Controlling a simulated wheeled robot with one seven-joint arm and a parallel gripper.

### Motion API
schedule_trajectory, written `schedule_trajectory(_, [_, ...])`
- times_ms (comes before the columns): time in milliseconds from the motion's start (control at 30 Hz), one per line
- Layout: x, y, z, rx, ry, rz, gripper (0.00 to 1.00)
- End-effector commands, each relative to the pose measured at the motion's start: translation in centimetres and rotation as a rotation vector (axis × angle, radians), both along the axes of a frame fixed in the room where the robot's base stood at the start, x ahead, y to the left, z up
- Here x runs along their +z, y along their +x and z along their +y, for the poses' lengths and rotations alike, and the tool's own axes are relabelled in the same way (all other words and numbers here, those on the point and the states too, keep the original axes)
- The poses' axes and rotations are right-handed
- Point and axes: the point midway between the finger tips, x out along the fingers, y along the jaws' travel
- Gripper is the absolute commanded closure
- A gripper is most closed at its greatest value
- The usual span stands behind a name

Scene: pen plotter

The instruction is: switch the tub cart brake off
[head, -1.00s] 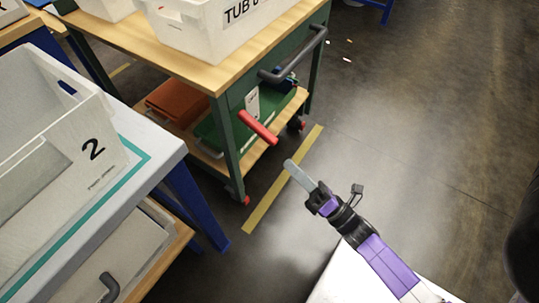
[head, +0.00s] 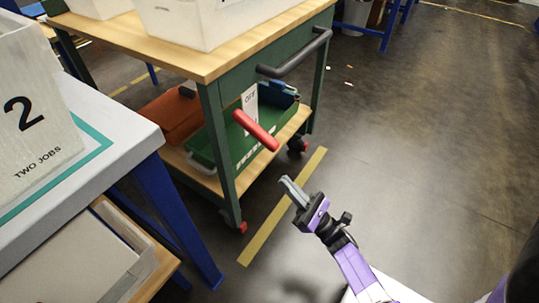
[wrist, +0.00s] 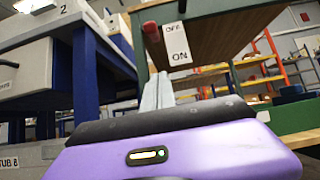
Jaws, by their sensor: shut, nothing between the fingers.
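The tub cart (head: 215,58) is a green-framed cart with a wooden top and a lower shelf. Its red brake lever (head: 256,131) sticks out from the near end, below the dark push handle (head: 298,57). A white label plate (head: 250,98) behind the lever reads OFF at its top. In the wrist view the plate (wrist: 178,45) shows OFF above ON, with the red lever (wrist: 151,32) seen nearly end-on at its left. I cannot tell the lever's exact setting. My gripper (head: 285,181) is shut and empty, below and right of the lever tip, apart from it.
A white table (head: 110,140) with blue legs and a bin marked 2 (head: 35,125) stands at left, close to the cart. White tubs (head: 190,22) sit on the cart top. A yellow line (head: 285,205) runs beside the cart.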

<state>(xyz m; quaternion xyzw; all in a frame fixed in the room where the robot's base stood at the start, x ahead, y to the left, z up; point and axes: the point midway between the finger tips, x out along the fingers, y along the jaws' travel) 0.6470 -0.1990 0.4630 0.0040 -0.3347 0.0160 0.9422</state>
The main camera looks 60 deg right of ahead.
Motion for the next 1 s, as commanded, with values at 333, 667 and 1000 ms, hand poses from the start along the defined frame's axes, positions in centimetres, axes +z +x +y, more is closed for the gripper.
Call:
schedule_trajectory(333, [0.4,0.3,0.0,0.001,0.002,0.0,1.0])
schedule_trajectory(667, [3.7,4.3,0.2,0.003,0.001,-0.003,1.0])
schedule_trajectory(1000, [7.9,7.0,0.3,0.001,0.002,0.001,1.0])
